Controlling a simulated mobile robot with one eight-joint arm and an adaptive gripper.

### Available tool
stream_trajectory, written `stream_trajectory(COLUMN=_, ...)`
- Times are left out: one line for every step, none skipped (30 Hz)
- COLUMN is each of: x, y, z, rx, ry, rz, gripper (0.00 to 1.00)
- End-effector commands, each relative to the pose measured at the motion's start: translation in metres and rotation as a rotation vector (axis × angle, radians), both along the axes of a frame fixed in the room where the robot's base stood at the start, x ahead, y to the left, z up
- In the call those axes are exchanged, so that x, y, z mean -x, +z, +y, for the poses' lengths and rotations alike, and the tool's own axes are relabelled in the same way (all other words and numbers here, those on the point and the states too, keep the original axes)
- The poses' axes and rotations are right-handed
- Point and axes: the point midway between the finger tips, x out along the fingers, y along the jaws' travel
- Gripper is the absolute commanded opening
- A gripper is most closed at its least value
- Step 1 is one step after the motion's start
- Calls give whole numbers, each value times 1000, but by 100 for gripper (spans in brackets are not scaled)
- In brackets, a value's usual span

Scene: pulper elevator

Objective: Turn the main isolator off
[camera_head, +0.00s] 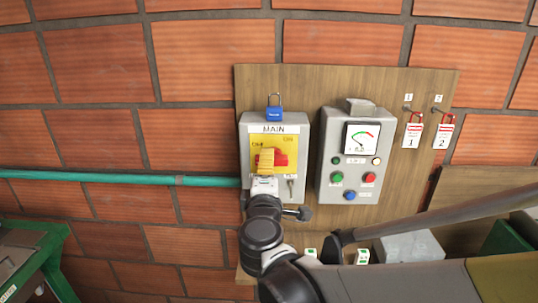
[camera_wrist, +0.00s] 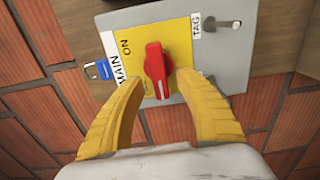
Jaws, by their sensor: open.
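The main isolator is a grey box (camera_head: 246,150) labelled MAIN, with a yellow plate (camera_head: 288,146) and a red rotary handle (camera_head: 281,160). ON is at the plate's upper right and another label, partly readable, at its upper left. In the wrist view the red handle (camera_wrist: 155,62) stands lengthwise in the picture, which is roughly level across the box. My gripper (camera_head: 266,161) is in front of the handle and hides part of it. In the wrist view my gripper (camera_wrist: 160,83) is open, its yellow fingers either side of the handle's lower end. I cannot tell whether they touch it.
A blue padlock (camera_head: 274,113) hangs above the box; it also shows in the wrist view (camera_wrist: 100,69). To the right is a control panel (camera_head: 329,150) with a meter and buttons. Two red-and-white tags (camera_head: 412,135) hang further right. A teal pipe (camera_head: 130,180) enters from the left.

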Motion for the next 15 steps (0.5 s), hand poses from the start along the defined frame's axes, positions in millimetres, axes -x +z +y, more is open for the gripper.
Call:
stream_trajectory(x=13, y=0, z=1, rx=0, ry=3, rz=0, gripper=41)
stream_trajectory(x=20, y=0, z=2, rx=0, ry=4, rz=0, gripper=41)
stream_trajectory(x=29, y=0, z=2, rx=0, ry=4, rz=0, gripper=41)
stream_trajectory(x=37, y=0, z=2, rx=0, ry=3, rz=0, gripper=41)
stream_trajectory(x=43, y=0, z=2, rx=0, ry=4, rz=0, gripper=41)
stream_trajectory(x=52, y=0, z=3, rx=0, ry=3, rz=0, gripper=41)
stream_trajectory(x=58, y=0, z=3, rx=0, ry=4, rz=0, gripper=41)
stream_trajectory(x=63, y=0, z=3, rx=0, ry=3, rz=0, gripper=41)
stream_trajectory(x=70, y=0, z=3, rx=0, ry=3, rz=0, gripper=41)
stream_trajectory(x=75, y=0, z=4, rx=0, ry=3, rz=0, gripper=41)
stream_trajectory(x=79, y=0, z=3, rx=0, ry=3, rz=0, gripper=41)
stream_trajectory(x=83, y=0, z=3, rx=0, ry=2, rz=0, gripper=41)
stream_trajectory(x=86, y=0, z=4, rx=0, ry=2, rz=0, gripper=41)
stream_trajectory(x=88, y=0, z=3, rx=0, ry=2, rz=0, gripper=41)
stream_trajectory(x=90, y=0, z=3, rx=0, ry=1, rz=0, gripper=41)
